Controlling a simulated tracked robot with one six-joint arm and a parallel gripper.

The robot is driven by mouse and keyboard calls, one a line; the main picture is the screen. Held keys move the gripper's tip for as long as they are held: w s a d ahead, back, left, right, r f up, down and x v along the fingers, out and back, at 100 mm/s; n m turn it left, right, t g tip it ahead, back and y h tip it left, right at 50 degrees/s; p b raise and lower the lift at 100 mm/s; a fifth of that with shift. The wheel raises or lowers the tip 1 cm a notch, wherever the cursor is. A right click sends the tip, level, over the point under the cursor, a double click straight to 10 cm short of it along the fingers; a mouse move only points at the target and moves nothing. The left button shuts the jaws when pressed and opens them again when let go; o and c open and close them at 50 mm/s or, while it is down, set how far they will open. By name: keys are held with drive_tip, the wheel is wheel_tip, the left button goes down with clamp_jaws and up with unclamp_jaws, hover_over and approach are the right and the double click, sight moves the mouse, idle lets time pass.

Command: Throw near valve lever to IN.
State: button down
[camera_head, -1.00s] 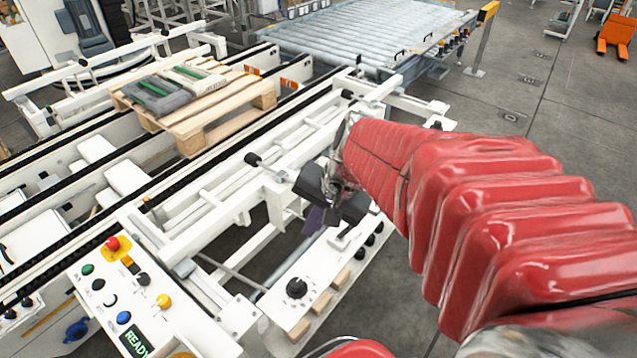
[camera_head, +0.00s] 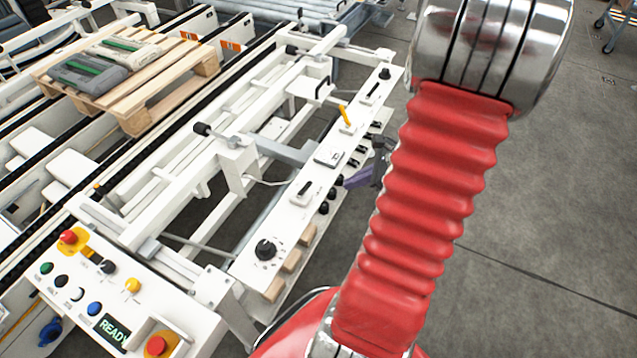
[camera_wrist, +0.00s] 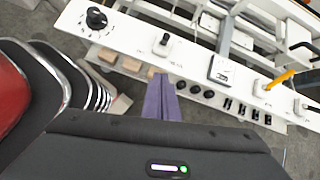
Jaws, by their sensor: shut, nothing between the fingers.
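A long white control panel (camera_head: 285,222) runs along the near side of the conveyor frame. It carries a small black-handled lever (camera_head: 305,189), which also shows in the wrist view (camera_wrist: 165,40), and a yellow lever (camera_head: 345,116), seen tilted in the wrist view (camera_wrist: 281,79). Which one is the near valve lever, and the IN marking, I cannot read. My gripper (camera_wrist: 161,80) has purple fingers, shut and empty, pointing at the panel's outer edge just below the black lever. In the head view my gripper (camera_head: 350,182) is partly hidden behind my red-sleeved arm.
A round black knob (camera_head: 265,250) sits at the panel's near end, with wooden blocks (camera_head: 290,261) beneath. A button console (camera_head: 125,300) reads READY at lower left. A wooden pallet (camera_head: 150,95) bears grey-green items. Open floor (camera_head: 540,200) lies to the right.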

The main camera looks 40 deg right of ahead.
sight(305, 189)
drive_tip(key=shift+s+d+f, duration=0.15)
drive_tip(key=shift+d, duration=0.15)
drive_tip(key=w+a+f, duration=0.4)
drive_tip(key=w+f, duration=0.2)
drive_tip(key=w, duration=0.2)
drive_tip(key=shift+w+a, duration=0.3)
drive_tip(key=shift+w, duration=0.1)
idle(0.4)
